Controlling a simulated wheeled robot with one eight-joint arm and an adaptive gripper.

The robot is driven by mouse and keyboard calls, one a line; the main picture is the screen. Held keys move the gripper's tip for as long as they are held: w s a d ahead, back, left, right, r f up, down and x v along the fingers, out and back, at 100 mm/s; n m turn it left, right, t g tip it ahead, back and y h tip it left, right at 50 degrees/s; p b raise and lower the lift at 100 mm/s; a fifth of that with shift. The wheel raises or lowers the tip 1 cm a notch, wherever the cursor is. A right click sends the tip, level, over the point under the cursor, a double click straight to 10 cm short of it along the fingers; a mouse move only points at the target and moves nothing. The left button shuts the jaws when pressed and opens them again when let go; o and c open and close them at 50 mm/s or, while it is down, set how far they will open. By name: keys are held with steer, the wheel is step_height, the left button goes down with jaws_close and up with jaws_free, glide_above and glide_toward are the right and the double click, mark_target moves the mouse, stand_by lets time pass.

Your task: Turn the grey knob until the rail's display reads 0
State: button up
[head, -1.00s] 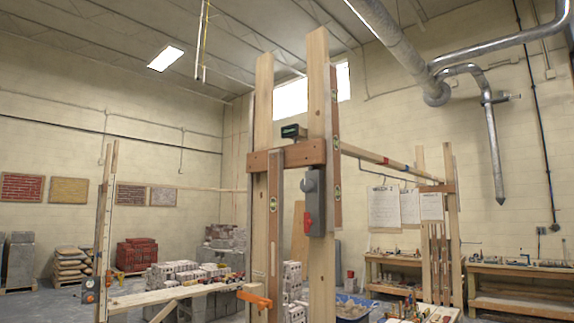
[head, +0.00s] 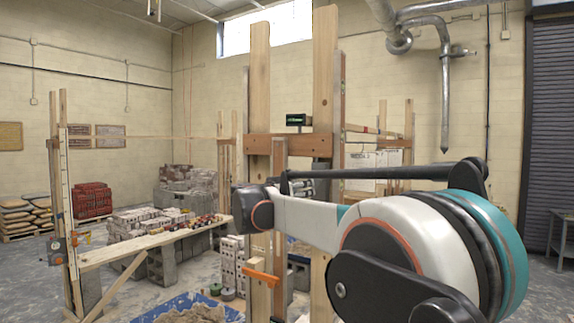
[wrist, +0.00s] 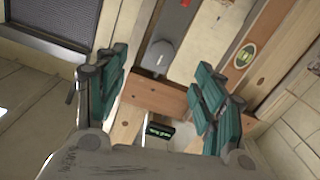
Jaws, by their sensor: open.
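The grey knob (wrist: 158,57) shows in the wrist view on a grey housing, just beyond and between my fingertips. My gripper (wrist: 162,68) is open, with one teal finger to each side of the knob in the picture. I cannot tell whether either finger touches it. The rail's display (head: 298,119) is a small dark box with green marks above the wooden crosspiece. The display also shows in the wrist view (wrist: 160,130), below the crosspiece in that turned picture. Its digits are too small to read. In the head view my arm hides the knob.
The wooden crosspiece (head: 288,146) spans two tall posts. A spirit level (wrist: 246,52) runs beside the knob in the wrist view. An orange clamp (head: 262,275) sits low on the frame. A plank bench (head: 140,246) stands left, with a blue sheet (head: 188,306) on the floor.

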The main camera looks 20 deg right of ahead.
steer(key=w+r+p+x, duration=0.1)
steer(key=p+x, duration=0.3)
steer(key=x, duration=1)
steer(key=shift+a+r, duration=0.3)
steer(key=shift+r, duration=0.25)
steer(key=c, duration=1.1)
